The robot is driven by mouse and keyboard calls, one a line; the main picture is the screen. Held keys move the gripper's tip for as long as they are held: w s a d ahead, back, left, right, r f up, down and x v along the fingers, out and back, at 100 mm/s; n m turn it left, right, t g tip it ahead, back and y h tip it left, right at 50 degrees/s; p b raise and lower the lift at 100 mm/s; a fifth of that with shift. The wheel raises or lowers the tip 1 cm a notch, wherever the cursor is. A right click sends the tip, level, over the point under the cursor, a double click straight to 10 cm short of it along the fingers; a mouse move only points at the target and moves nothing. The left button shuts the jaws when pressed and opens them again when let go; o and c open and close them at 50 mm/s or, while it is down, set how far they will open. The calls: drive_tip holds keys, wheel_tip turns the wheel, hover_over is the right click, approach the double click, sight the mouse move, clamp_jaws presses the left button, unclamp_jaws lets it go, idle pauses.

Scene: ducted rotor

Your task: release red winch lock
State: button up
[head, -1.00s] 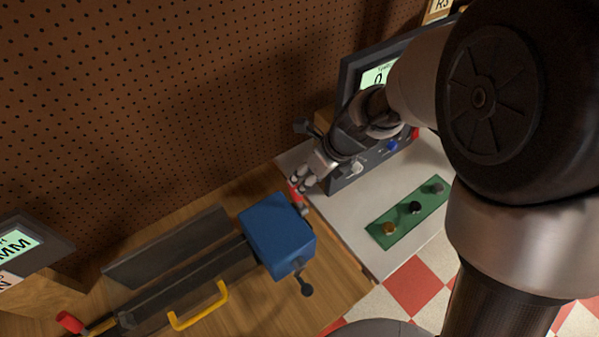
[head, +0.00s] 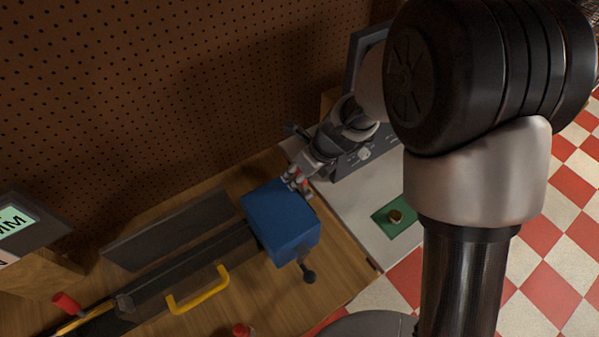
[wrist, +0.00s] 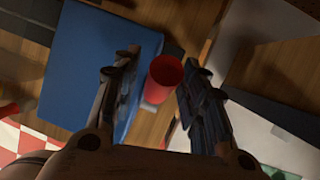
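The red winch lock (wrist: 162,80) is a red cylindrical knob beside the blue box (head: 283,222). In the wrist view it stands between the two open fingers of my gripper (wrist: 160,92), closer to the right finger. No contact is clear. In the head view my gripper (head: 299,183) is at the back right corner of the blue box, and only a bit of the red knob (head: 304,183) shows behind the fingers. The blue box (wrist: 95,60) also fills the left of the wrist view.
A yellow handle (head: 198,290) and a red-tipped lever (head: 66,302) are on the bench to the left. Another red knob (head: 241,330) is at the front edge. A dark crank (head: 307,273) sticks out from the box's front. A green panel (head: 392,222) lies on the white bench at right.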

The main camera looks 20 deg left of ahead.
clamp_jaws()
